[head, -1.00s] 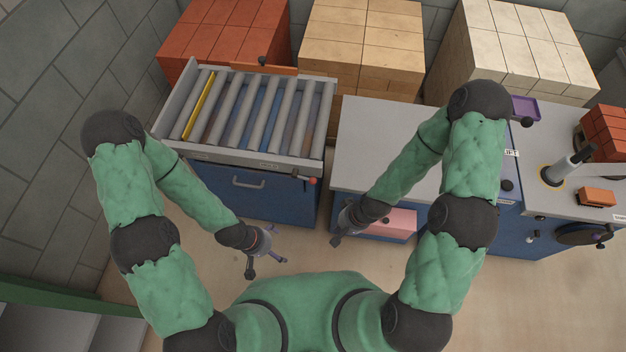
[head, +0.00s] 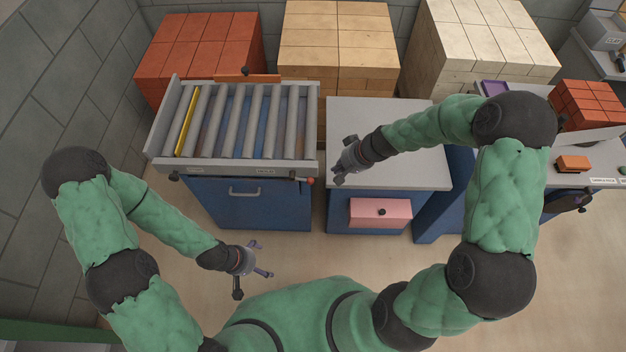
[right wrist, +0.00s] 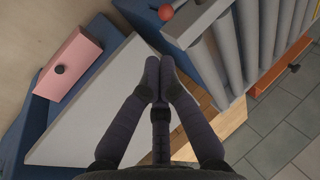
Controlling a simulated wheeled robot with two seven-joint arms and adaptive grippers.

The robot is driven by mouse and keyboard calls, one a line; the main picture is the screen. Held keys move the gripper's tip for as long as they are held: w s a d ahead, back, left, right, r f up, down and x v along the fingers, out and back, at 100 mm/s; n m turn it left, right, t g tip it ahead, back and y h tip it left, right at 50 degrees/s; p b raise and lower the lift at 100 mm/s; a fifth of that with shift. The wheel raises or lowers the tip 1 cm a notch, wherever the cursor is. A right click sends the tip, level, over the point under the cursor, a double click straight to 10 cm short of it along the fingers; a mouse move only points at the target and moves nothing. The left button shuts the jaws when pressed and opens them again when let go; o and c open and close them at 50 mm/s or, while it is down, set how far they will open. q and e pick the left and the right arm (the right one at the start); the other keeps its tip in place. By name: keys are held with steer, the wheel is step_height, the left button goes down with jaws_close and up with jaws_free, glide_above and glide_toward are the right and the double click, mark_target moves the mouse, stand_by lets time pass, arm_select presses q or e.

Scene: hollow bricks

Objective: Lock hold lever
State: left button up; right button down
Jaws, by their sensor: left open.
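I cannot tell for sure which part is the hold lever. A red ball knob (head: 310,181) sits at the front right corner of the roller table (head: 311,130); it also shows at the top of the right wrist view (right wrist: 165,12). An orange bar (head: 225,78) with a black knob stands at the table's back edge. My right gripper (head: 340,181) hovers over the grey cabinet top, right of the red knob and apart from it. Its fingertips (right wrist: 160,65) are together with nothing visible between them. My left gripper (head: 253,266) is open and empty, low in front of the roller table.
The grey-topped cabinet (head: 375,115) has a pink drawer front (head: 381,212) with a black knob. Red brick (head: 195,50), tan brick (head: 340,40) and cream brick (head: 480,40) stacks stand behind. A grey wall (head: 60,90) bounds the left. Floor in front of the cabinets is clear.

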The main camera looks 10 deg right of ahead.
steer(key=shift+w+r, duration=0.1)
steer(key=shift+r, duration=0.1)
steer(key=b+x, duration=0.4)
steer(key=x, duration=1)
steer(key=shift+f, duration=0.1)
